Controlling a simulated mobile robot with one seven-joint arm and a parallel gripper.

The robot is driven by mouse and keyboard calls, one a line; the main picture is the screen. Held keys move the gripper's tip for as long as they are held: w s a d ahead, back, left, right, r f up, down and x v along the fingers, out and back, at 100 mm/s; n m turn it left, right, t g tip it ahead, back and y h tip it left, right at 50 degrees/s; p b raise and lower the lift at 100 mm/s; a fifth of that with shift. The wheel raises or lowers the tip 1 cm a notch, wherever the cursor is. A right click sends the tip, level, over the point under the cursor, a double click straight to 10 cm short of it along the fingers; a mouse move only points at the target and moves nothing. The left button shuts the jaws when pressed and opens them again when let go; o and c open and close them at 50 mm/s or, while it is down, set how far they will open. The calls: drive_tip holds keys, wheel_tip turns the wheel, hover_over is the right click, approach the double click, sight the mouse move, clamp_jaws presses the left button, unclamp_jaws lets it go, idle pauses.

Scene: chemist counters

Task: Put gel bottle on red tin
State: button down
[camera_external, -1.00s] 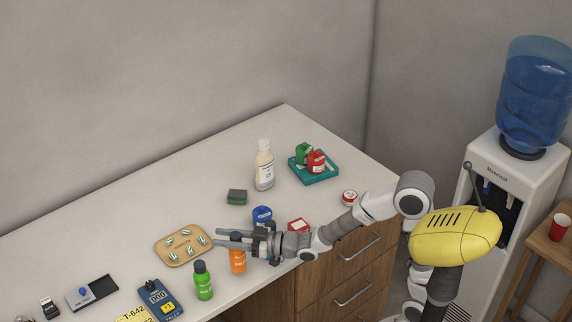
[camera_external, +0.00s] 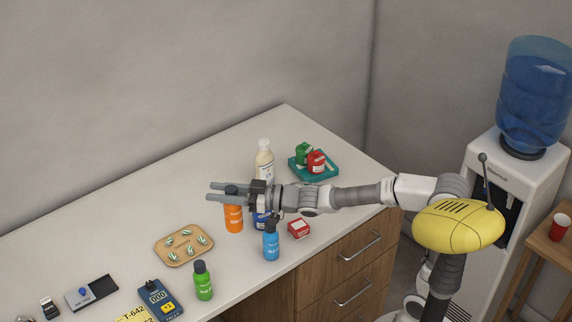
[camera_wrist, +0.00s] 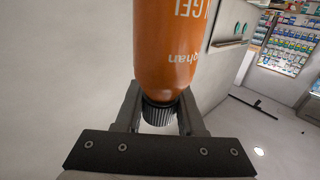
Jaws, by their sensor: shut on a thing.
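My gripper (camera_external: 222,191) is shut on the cap of the orange gel bottle (camera_external: 233,216). The bottle hangs roughly upright below the fingers, seemingly above the counter. In the wrist view the orange bottle (camera_wrist: 175,45) fills the middle, with its dark ribbed cap between the fingers (camera_wrist: 160,115). A small red tin-like item (camera_external: 299,228) with a white label lies on the counter to the right of the bottle, below my wrist in the picture. A small round red and white item seen earlier near the right edge is hidden behind my arm.
A blue bottle (camera_external: 271,243) and a green bottle (camera_external: 203,281) stand near the front edge. A blue item (camera_external: 261,221) sits under my wrist. A pill tray (camera_external: 163,254) lies left. A cream bottle (camera_external: 264,158) and a teal tray (camera_external: 328,177) with green and red items stand behind.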

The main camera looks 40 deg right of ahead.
drive_tip(key=w+d+r+m+t+h+p, duration=0.1)
drive_tip(key=w+d+m+t+h+p, duration=0.15)
drive_tip(key=d, duration=1.35)
drive_tip(key=w+d+m+t+h+p, duration=0.15)
drive_tip(key=w+d+h, duration=0.25)
drive_tip(key=d, duration=1.2)
drive_tip(key=s+d+m+h+p, duration=0.25)
drive_tip(key=s+d, duration=0.35)
drive_tip(key=d, duration=0.6)
drive_tip(key=s+d+m+h+p, duration=0.1)
drive_tip(key=s+d+m+h, duration=0.15)
drive_tip(key=s+d, duration=0.7)
drive_tip(key=w+a+f+b, duration=0.2)
drive_tip(key=w+f+b, duration=0.1)
drive_tip(key=w+f, duration=0.3)
drive_tip(key=w+a+f+b, duration=0.2)
drive_tip(key=w+f, duration=0.3)
drive_tip(key=f, duration=0.5)
drive_tip(key=shift+w+a+f+n+t+b, duration=0.3)
drive_tip(key=shift+w+a+f+b, duration=0.1)
drive_tip(key=shift+a, duration=0.35)
drive_tip(key=shift+h, duration=0.25)
